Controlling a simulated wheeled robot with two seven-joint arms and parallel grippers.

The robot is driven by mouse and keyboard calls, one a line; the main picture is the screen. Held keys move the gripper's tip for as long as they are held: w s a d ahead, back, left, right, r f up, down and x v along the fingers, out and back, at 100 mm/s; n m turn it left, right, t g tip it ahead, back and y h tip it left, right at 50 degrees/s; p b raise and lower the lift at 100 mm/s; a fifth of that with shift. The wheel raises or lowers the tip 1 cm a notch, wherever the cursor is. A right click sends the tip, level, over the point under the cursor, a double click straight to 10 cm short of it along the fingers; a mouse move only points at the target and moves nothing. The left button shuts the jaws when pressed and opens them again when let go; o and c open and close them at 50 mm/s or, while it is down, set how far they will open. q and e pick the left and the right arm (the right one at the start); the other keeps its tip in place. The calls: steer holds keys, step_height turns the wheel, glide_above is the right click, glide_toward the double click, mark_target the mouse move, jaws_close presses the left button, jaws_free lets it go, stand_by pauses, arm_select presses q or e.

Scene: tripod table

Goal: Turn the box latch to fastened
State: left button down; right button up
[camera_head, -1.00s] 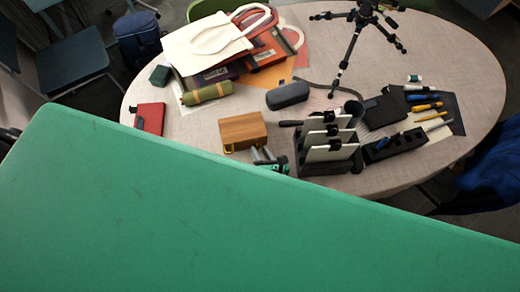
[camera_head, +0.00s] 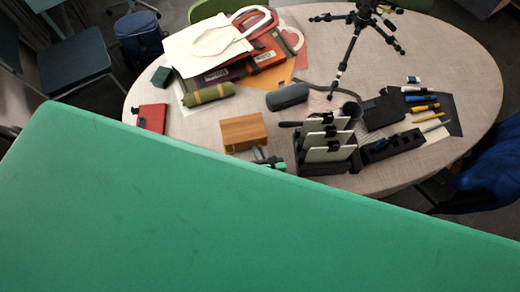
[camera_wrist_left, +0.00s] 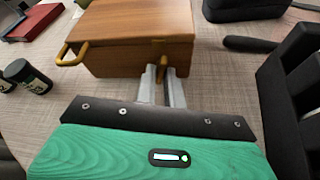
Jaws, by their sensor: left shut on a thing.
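The brown wooden box (camera_head: 243,132) stands on the table left of the black rack. It fills the top of the left wrist view (camera_wrist_left: 135,30), with its lid closed. A small brass latch (camera_wrist_left: 165,58) sits on its front face. A brass loop handle (camera_wrist_left: 70,54) sticks out from its left part. My left gripper (camera_wrist_left: 162,84) is at the front of the box, its two pale fingers shut on the latch, which is partly hidden between them. In the head view the gripper (camera_head: 264,158) shows small in front of the box. My right gripper is not in view.
The black rack with white panels (camera_head: 327,150) stands close to the right of the box. A grey case (camera_head: 288,96) lies behind it. Dark small jars (camera_wrist_left: 25,76) are at the left in the wrist view. Bare tablecloth (camera_head: 192,130) lies left of the box.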

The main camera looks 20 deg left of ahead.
arm_select(q)
steer(key=shift+a+n+t+h, duration=0.1)
steer(key=shift+n+t+h, duration=0.25)
steer(key=shift+n, duration=0.25)
steer(key=shift+n+h+p, duration=0.25)
steer(key=shift+n+p, duration=0.05)
steer(key=shift+n, duration=0.2)
steer(key=c, duration=1.6)
jaws_free()
steer(key=shift+o, duration=0.2)
steer(key=b+v, duration=0.2)
steer(key=v, duration=1.2)
steer(key=shift+b, duration=0.4)
